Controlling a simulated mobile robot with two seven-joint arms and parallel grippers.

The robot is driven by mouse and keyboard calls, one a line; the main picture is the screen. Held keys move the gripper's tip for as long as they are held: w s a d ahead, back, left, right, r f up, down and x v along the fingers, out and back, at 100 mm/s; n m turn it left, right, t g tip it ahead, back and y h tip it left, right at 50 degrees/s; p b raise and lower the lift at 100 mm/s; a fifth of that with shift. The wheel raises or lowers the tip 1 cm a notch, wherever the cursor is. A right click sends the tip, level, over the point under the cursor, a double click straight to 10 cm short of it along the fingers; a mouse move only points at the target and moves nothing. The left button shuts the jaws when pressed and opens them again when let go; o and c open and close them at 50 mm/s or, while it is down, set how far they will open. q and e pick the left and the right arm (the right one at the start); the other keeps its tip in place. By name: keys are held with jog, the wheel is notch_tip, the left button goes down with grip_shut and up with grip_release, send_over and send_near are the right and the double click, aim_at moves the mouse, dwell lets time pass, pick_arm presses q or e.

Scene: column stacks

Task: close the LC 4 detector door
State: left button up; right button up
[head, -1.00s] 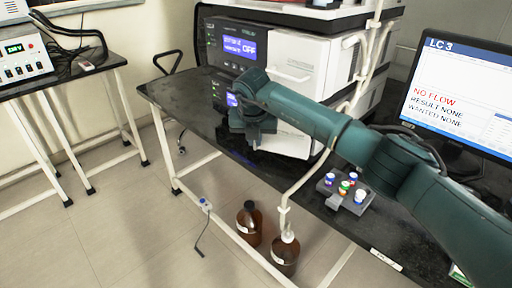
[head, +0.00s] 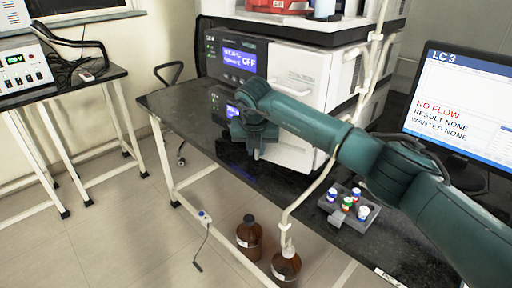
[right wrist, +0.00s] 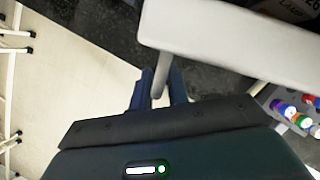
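My right gripper (head: 256,152) points down in front of the lower instrument of the column stack. In the right wrist view its two blue fingers (right wrist: 159,92) stand close on either side of a light grey handle bar (right wrist: 158,68) that joins a white door panel (right wrist: 235,38). The fingers look shut on this bar. In the head view the lower white door (head: 290,150) shows below my arm and stands out from the stack. My arm hides much of the lower instrument, and no LC 4 label is readable. My left gripper is out of view.
The upper instrument (head: 295,72) shows OFF on its display. A vial rack (head: 348,207) sits on the dark bench (head: 180,105) beside the monitor (head: 465,100), which reads LC 3. White tubing runs to brown bottles (head: 249,235) on the floor. The bench's left end is clear.

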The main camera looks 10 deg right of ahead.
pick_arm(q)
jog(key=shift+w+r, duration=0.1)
pick_arm(e)
jog(key=shift+o, duration=1.2)
jog(key=shift+s+r, duration=0.15)
jog(key=shift+r, duration=0.25)
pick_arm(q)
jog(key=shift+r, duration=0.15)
pick_arm(e)
jog(key=s+a, duration=0.2)
jog(key=s, duration=1)
jog(key=shift+r, duration=0.15)
jog(key=shift+a, duration=0.15)
jog(key=shift+c, duration=0.4)
